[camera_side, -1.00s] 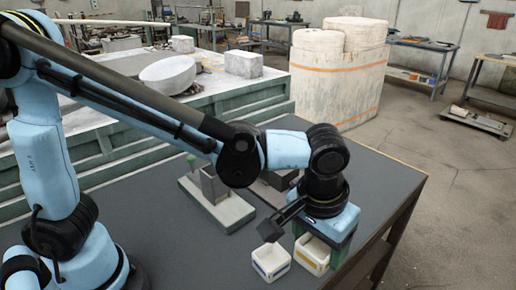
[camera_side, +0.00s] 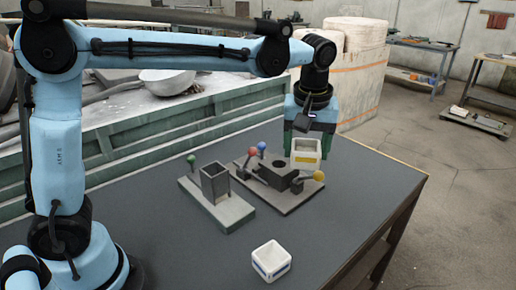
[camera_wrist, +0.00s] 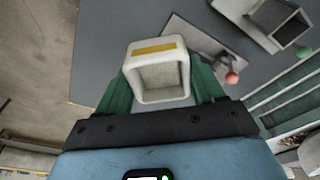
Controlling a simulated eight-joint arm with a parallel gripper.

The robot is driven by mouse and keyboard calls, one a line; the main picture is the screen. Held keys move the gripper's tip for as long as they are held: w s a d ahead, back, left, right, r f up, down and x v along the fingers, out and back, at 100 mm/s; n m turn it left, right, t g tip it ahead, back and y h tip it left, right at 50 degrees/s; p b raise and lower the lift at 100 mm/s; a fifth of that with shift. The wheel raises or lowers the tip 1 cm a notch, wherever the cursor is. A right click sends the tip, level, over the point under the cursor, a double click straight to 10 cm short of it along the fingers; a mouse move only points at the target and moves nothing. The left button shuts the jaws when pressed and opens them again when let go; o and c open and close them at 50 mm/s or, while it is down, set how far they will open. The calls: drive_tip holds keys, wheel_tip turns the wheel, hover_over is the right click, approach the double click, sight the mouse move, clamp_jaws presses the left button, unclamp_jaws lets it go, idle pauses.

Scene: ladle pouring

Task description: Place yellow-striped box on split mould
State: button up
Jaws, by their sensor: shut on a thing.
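The yellow-striped box (camera_side: 306,153), white and open-topped, is held in my gripper (camera_side: 304,138), raised above the table. In the wrist view the box (camera_wrist: 157,97) sits between the green fingers (camera_wrist: 160,78), its yellow stripe on the wall away from the palm. The split mould (camera_side: 283,177) looks to be the dark block with a round hole on a grey plate, with red, blue and yellow knobs around it. The box appears at the back right of this plate, near the yellow knob; the exact gap is unclear. In the wrist view the box hides part of the plate.
A grey fixture (camera_side: 231,210) with a square upright tube and a green knob stands left of the mould. A white box with a blue stripe (camera_side: 271,262) stands at the table's front. The dark table (camera_side: 180,255) is clear at front left. Its right edge is near.

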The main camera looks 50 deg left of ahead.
drive_tip(key=shift+n, duration=0.6)
drive_tip(key=shift+w+a+f, duration=1)
drive_tip(key=shift+a+f, duration=0.7)
drive_tip(key=shift+a, duration=0.55)
drive_tip(key=shift+w+a+f, duration=1.05)
drive_tip(key=shift+a+f, duration=0.6)
drive_tip(key=shift+a, duration=0.6)
drive_tip(key=shift+w+a+f, duration=1)
drive_tip(key=shift+a+f, duration=0.7)
drive_tip(key=shift+a, duration=0.55)
drive_tip(key=o, duration=0.8)
drive_tip(key=shift+f, duration=0.15)
